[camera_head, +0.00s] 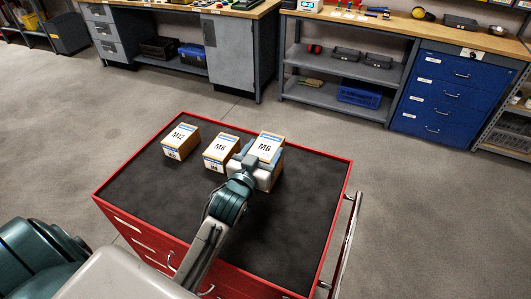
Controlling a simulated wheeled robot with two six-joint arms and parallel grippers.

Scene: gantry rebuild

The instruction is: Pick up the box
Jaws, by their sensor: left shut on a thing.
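Three small cardboard boxes with white and blue labels stand on the black top of a red tool cart (300,232). The M12 box (180,141) is at the left, the M8 box (220,152) is in the middle and the M6 box (266,147) is at the right. My left gripper (262,164) is shut on the M6 box, with its fingers around the box's sides. The gripper hides the lower part of that box, so I cannot tell whether it touches the cart top. My right gripper is not in view.
The M8 box stands close to the left of my gripper. The cart top is clear at the front and right. A chrome handle (346,243) runs along the cart's right side. Workbenches and a blue drawer cabinet (450,92) stand beyond open floor.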

